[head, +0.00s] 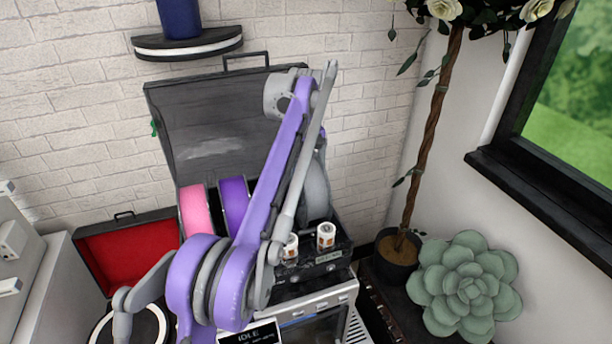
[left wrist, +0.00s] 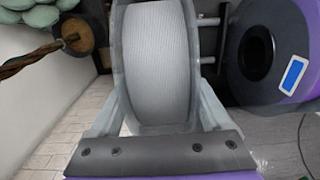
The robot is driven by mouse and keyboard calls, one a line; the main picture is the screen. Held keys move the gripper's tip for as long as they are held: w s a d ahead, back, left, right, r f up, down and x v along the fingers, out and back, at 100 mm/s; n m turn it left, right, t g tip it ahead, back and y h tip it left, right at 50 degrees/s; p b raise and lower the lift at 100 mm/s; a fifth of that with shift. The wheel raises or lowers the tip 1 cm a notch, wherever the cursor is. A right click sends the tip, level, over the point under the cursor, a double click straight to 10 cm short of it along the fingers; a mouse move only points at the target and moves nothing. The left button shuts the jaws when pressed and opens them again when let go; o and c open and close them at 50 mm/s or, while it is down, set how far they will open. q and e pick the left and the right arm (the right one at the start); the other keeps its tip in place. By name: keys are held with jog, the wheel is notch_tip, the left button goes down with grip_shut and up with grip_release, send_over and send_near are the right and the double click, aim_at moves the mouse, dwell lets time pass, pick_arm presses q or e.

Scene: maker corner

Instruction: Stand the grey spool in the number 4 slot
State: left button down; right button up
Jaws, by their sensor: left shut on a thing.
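The grey spool (head: 317,188) shows in the head view at the right end of the open dark case, partly behind my purple left arm. In the left wrist view the grey spool (left wrist: 158,60) fills the middle, upright, with its pale winding towards the camera. My left gripper (left wrist: 160,100) is shut on it, one finger on each side. I cannot tell whether the spool's bottom rests in a slot. The case's front label (head: 328,257) is too small to read, and my arm hides part of the case. My right gripper is not in view.
A pink spool (head: 195,210) and a purple spool (head: 234,203) stand left in the case. Two small labelled cylinders, one being this can (head: 326,236), stand at its front. A red-lined box (head: 128,255) lies left. A succulent (head: 464,287) and a potted tree (head: 397,255) stand right.

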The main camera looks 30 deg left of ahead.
pick_arm(q)
jog(key=shift+s+f, duration=0.1)
jog(key=shift+s, duration=0.1)
jog(key=shift+w+f, duration=0.2)
jog(key=shift+f, duration=0.05)
jog(key=shift+s+f, duration=0.1)
jog(key=shift+f, duration=0.25)
grip_release()
jog(key=shift+r, duration=0.1)
